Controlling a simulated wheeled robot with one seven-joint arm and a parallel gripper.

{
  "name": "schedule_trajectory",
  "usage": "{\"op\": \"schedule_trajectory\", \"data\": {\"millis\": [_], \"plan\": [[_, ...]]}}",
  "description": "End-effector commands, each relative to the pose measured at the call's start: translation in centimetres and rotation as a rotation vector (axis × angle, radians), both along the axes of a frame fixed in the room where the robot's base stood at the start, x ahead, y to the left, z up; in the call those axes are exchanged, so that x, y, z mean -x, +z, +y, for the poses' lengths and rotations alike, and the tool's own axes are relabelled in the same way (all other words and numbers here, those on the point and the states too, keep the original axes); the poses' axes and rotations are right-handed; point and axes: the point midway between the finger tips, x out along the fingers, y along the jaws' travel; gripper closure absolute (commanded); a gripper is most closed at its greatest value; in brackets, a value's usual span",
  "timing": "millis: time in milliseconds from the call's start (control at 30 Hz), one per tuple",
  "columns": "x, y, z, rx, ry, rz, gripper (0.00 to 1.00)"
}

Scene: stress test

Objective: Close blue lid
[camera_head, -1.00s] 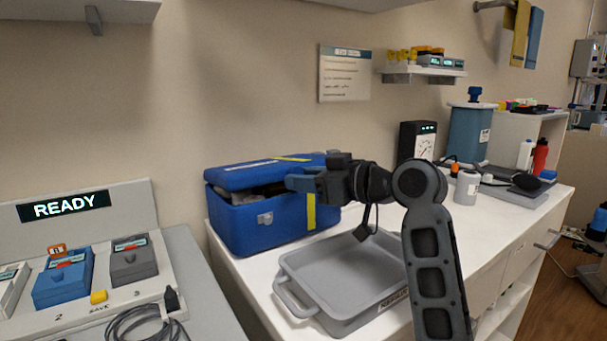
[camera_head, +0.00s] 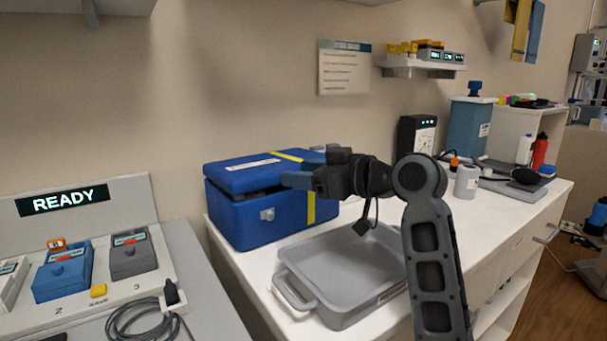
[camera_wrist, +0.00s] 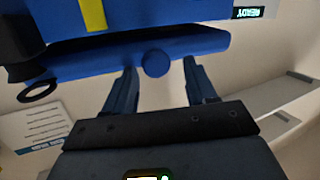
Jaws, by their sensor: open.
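The blue lid (camera_head: 232,176) has a yellow stripe and a white label. It sits low over the blue box (camera_head: 240,222), with a narrow dark gap along the front edge. My gripper (camera_head: 300,171) is at the lid's right front part, pointing left, its blue fingers open. In the wrist view, which is upside down, the open gripper (camera_wrist: 161,78) faces the lid (camera_wrist: 105,62). A round blue knob-like part (camera_wrist: 155,62) shows between and beyond the fingertips. I cannot tell whether the fingers touch the lid.
A grey tray (camera_head: 293,283) lies on the white counter in front of the box. A wall sign (camera_head: 344,68) and a shelf (camera_head: 420,71) are above. A station with a READY display (camera_head: 63,200) stands at left. Bottles and a blue canister (camera_head: 468,128) stand at right.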

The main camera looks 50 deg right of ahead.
Motion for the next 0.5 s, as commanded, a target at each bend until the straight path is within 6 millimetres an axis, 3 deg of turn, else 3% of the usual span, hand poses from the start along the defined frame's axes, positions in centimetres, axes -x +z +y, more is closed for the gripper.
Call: {"op": "schedule_trajectory", "data": {"millis": [500], "plan": [[6.7, 1.0, -0.5, 0.000, 0.002, 0.000, 0.44]]}}
